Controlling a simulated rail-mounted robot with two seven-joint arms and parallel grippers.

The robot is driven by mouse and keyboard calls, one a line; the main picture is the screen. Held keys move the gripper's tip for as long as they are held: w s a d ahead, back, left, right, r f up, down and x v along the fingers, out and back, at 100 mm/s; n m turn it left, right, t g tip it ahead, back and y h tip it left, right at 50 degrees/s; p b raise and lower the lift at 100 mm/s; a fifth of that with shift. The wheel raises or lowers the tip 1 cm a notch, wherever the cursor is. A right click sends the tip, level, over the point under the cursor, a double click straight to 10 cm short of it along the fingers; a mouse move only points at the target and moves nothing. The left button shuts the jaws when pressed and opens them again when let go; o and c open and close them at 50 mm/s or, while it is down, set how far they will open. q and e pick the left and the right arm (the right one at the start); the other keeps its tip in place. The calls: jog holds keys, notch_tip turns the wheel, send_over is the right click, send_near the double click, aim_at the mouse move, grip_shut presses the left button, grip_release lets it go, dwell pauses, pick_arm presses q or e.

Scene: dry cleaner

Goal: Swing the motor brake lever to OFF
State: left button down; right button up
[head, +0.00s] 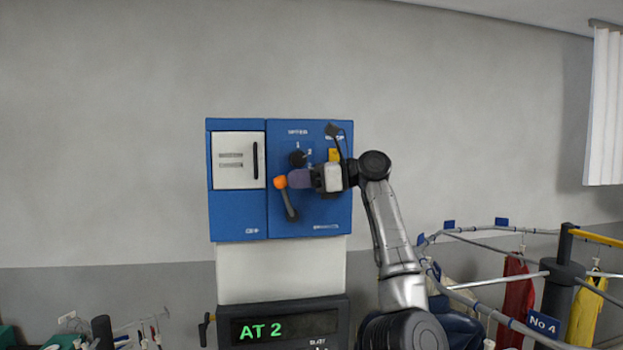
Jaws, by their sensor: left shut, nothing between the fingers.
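A blue control box (236,216) is on the wall, straight ahead in the head view. On its right panel is a dark grey lever (289,206) with an orange ball knob (280,183). The knob is at the upper left and the shaft runs down and slightly right. My left gripper (297,179) is shut and empty in front of the panel, fingers pointing left. Its fingertips are right beside the knob; I cannot tell whether they touch. The gripper covers part of the panel, and any OFF marking is not readable. My right gripper is not in view.
A black rotary knob (298,158) sits just above the gripper, and a yellow patch (334,155) is to its right. A white door (239,172) is on the left panel. Below is a dark display (283,327) reading "AT 2". A garment rail (480,287) stands at right.

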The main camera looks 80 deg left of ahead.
pick_arm(q)
jog(key=shift+s, duration=0.75)
jog(key=shift+d, duration=0.1)
jog(key=w+d+r+p, duration=0.1)
jog(key=w+r, duration=0.4)
jog(key=w, duration=0.7)
jog(key=shift+w+d+p, duration=0.4)
jog(key=shift+d, duration=0.2)
